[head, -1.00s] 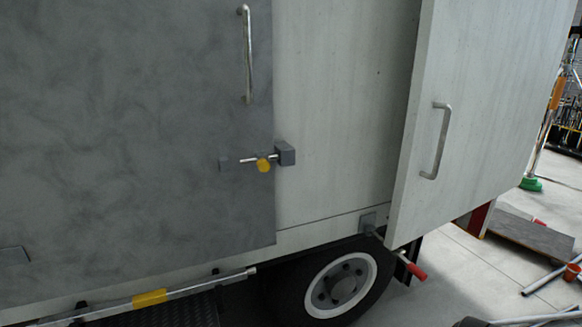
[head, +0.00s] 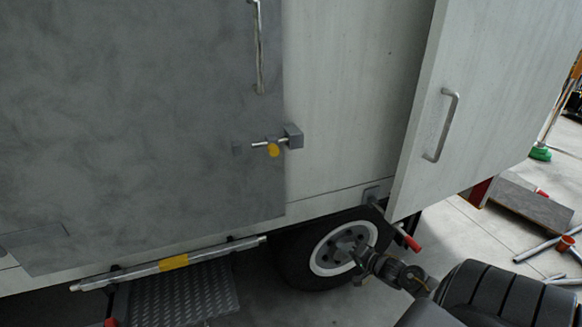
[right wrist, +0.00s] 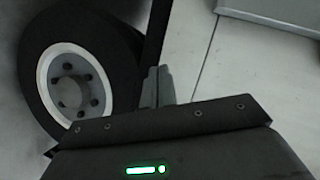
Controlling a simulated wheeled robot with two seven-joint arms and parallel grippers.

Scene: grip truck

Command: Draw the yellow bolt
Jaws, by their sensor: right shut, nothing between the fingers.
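The yellow bolt (head: 273,150) is a thin silver rod with a round yellow knob, at the right edge of the grey door (head: 150,120). Its right end meets a grey block (head: 294,137) on the pale truck wall. A smaller grey block (head: 238,149) is on the door, left of the knob. My right gripper (head: 358,254) is in front of the truck's wheel, below and right of the bolt and well apart from it. In the right wrist view its fingers (right wrist: 157,87) are together and empty. My left gripper is out of view.
A pale door (head: 480,100) with a handle stands swung out on the right, a red-tipped rod (head: 412,243) below it. A silver bar with a yellow band (head: 174,263) and a tread step (head: 185,295) are under the grey door. Pipes (head: 545,248) lie on the floor at right.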

